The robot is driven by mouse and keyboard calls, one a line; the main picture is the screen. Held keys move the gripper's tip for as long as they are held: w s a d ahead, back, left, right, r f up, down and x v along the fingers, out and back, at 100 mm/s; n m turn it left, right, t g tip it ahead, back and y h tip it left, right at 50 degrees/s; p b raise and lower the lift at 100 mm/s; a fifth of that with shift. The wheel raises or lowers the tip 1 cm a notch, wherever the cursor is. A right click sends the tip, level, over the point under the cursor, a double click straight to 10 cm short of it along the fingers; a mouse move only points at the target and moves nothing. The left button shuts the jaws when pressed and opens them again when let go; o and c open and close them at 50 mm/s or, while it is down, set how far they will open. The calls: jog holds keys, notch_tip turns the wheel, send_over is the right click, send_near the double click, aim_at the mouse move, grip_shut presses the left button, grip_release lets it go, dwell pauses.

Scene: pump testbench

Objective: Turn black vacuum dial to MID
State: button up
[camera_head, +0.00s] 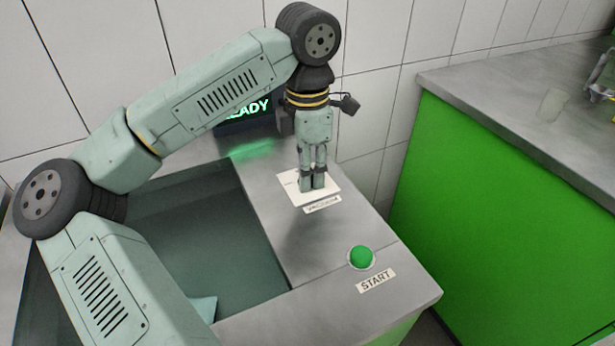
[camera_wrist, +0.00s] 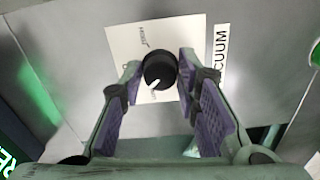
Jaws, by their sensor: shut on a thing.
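The black vacuum dial (camera_wrist: 160,72) sits on a white plate (camera_wrist: 122,45) in the wrist view. A white pointer mark on the dial faces the lower edge, slightly left. Small printed markings on the plate are too small to read surely. My gripper (camera_wrist: 161,65) has one finger on each side of the dial and is shut on it. A VACUUM label (camera_wrist: 221,60) lies to the right. In the head view my gripper (camera_head: 312,188) points down onto the white plate (camera_head: 296,196) and hides the dial.
A green START button (camera_head: 361,257) is on the metal bench (camera_head: 330,290), near its front right. An open basin (camera_head: 195,235) lies left of the dial. A screen showing partly covered green text (camera_head: 248,110) stands behind. A green-fronted counter (camera_head: 490,190) is to the right.

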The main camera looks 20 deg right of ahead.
jog(key=m+b, duration=0.1)
jog(key=m, duration=0.2)
jog(key=shift+f+m, duration=0.1)
jog(key=shift+m, duration=0.3)
jog(key=shift+m+b, duration=0.7)
jog(key=shift+m, duration=1.3)
jog(key=o, duration=1.2)
jog(key=shift+r, duration=0.2)
notch_tip(320, 180, up, 12)
jog(key=shift+f, duration=0.1)
